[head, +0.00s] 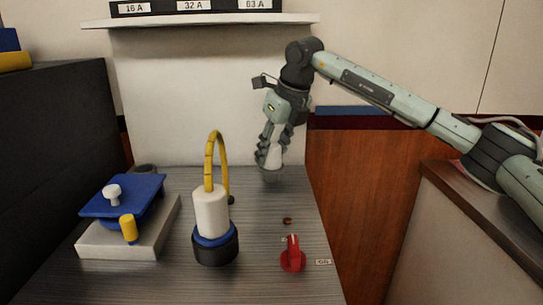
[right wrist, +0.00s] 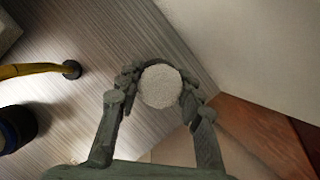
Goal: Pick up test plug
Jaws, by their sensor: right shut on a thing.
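My right gripper (head: 272,157) is above the back right part of the striped counter, pointing down. It is shut on a pale, round-ended piece, which I take to be the test plug (right wrist: 160,87). In the right wrist view its white round end shows between the two fingers. In the head view the fingers cover most of it, and only a little of its lower end (head: 272,174) shows. I cannot tell whether that end touches the counter. My left gripper is not in view.
A white cylinder (head: 210,212) with a yellow cable stands in a blue-and-black base at front centre. A blue-topped fixture (head: 122,197) is on the left. A red knob (head: 293,258) is front right. A shelf (head: 210,20) overhangs the back.

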